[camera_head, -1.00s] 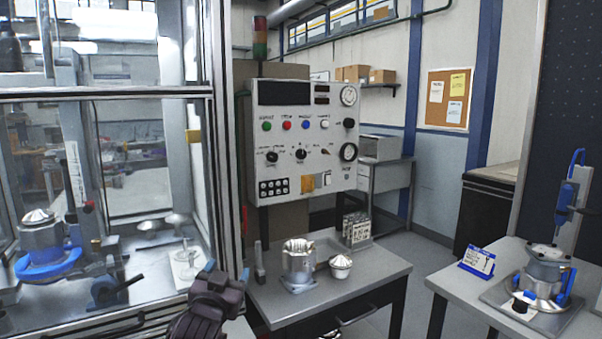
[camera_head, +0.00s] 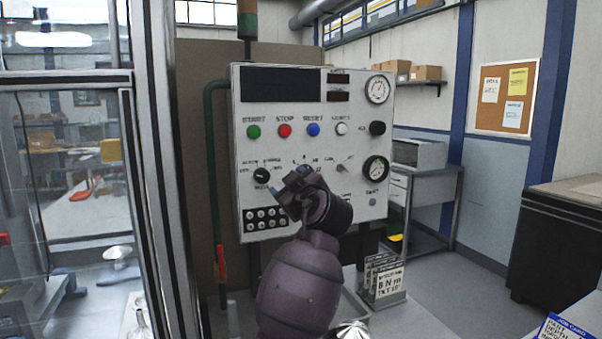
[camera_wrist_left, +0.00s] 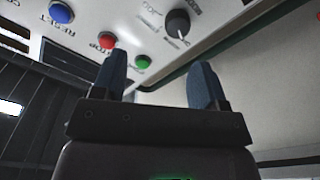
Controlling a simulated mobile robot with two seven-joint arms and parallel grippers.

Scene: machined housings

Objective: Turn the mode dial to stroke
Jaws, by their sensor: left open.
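The mode dial (camera_head: 262,175) is a round black knob low on the left of the grey control panel (camera_head: 355,105), with small labels around it. In the left wrist view the dial (camera_wrist_left: 177,22) shows beyond the fingertips, with a light pointer mark on it. My left gripper (camera_head: 290,182) is raised in front of the panel, to the right of the dial in the head view, and covers part of a second knob. In the left wrist view its blue fingers (camera_wrist_left: 160,65) are apart with nothing between them. The dial's label text is too small to read surely. My right gripper is not in view.
Green (camera_head: 254,131), red (camera_head: 285,130) and blue (camera_head: 313,129) buttons sit above the dial. Gauges are at the panel's right. A framed glass enclosure (camera_head: 160,150) stands close on the left. A sign stand (camera_head: 385,280) is below right.

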